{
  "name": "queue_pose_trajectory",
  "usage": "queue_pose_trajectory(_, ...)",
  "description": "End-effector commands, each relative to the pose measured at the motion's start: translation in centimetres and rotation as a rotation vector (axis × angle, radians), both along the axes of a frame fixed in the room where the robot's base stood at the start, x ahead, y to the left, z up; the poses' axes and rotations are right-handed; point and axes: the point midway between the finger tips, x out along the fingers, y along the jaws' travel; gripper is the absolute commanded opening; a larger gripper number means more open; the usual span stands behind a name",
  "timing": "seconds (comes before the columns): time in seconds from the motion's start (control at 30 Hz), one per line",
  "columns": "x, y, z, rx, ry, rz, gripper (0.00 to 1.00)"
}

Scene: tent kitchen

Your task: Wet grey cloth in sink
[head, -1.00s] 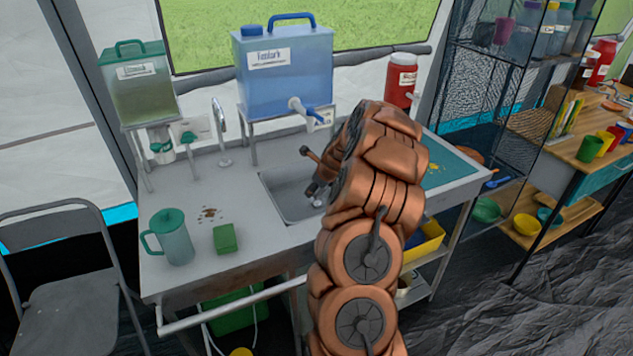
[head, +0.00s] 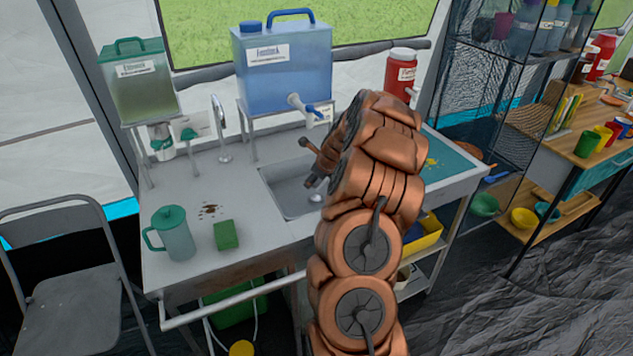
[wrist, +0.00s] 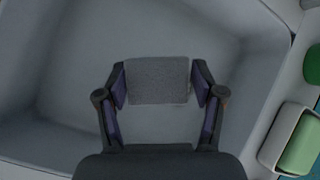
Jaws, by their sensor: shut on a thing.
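The grey cloth (wrist: 159,81) shows in the wrist view as a flat grey piece between my two fingers. My gripper (wrist: 159,83) is shut on it, a finger at each side. The sink basin (wrist: 60,60) lies behind and around the cloth in that view. In the head view the sink (head: 285,188) is set in the metal counter, and my gripper (head: 311,180) is over its right part. My arm hides the right side of the sink and the cloth there. I cannot tell how high the cloth is above the sink floor, or whether it is wet.
A blue water container (head: 285,70) with a tap stands on a rack behind the sink. A curved faucet (head: 220,130) is left of it. A teal jug (head: 172,235) and a green sponge (head: 227,235) stand on the left counter. A red container (head: 399,75) is at the back right.

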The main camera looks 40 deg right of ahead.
Motion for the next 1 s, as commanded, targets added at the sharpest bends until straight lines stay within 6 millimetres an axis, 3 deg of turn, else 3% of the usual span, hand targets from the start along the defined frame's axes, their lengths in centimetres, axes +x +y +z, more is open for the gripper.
queue_pose_trajectory(1.0, 0.0, 0.0, 6.8, 0.001, 0.000, -0.001, 0.40)
